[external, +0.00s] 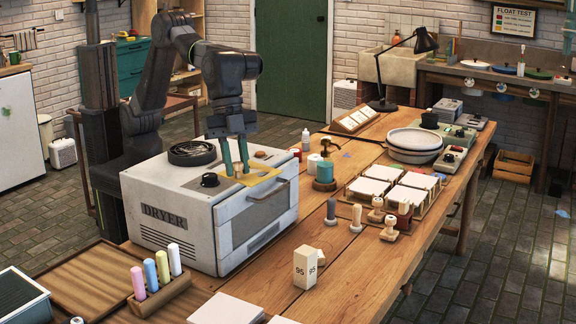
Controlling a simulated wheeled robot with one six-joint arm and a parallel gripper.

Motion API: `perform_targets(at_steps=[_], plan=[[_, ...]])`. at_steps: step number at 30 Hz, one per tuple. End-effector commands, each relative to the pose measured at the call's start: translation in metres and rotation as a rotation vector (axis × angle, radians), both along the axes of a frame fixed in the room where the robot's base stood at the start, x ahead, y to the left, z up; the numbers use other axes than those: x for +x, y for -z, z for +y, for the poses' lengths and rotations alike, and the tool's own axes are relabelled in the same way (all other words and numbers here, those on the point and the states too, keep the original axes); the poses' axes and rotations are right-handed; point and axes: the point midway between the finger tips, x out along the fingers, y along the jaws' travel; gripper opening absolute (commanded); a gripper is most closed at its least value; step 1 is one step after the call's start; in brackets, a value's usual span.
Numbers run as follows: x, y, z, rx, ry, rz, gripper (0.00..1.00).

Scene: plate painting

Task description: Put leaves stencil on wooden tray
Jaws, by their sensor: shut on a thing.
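My gripper (237,168) points down over the top of the white dryer. Its two teal fingers are shut on a small wooden knob on a flat yellow sheet, which I take to be the leaves stencil (262,186). The stencil is at the dryer's top front edge; whether it touches the top or is just above it I cannot tell. Its cut-out pattern is too small to make out. The wooden tray (72,268), flat and brown with a low rim, lies at the lower left, left of the dryer, and looks empty.
The dryer (170,235) stands between my gripper and the tray, with a black knob (209,180) and a round dark vent (192,153) on top. A wooden holder (160,297) with coloured sticks stands by the tray.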

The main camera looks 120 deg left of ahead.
Motion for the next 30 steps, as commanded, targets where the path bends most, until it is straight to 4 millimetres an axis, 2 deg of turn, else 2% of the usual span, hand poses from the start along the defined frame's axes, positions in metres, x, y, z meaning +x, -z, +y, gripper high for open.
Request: perform_targets(at_steps=[1, 6, 12, 15, 18, 22, 29, 30], plan=[[-0.016, 0.0, -0.027, 0.0, 0.051, 0.0, 0.01], [-0.068, -0.001, -0.105, -0.001, 0.21, -0.003, 0.01], [-0.14, -0.001, -0.184, -0.004, 0.394, -0.004, 0.01], [-0.174, 0.0, -0.214, -0.003, 0.47, -0.004, 0.01], [-0.202, -0.001, -0.236, -0.006, 0.531, -0.005, 0.01], [-0.229, -0.001, -0.256, -0.007, 0.588, -0.006, 0.01], [-0.264, -0.001, -0.278, -0.008, 0.661, -0.007, 0.01], [-0.263, 0.01, -0.277, -0.005, 0.658, -0.004, 0.01]])
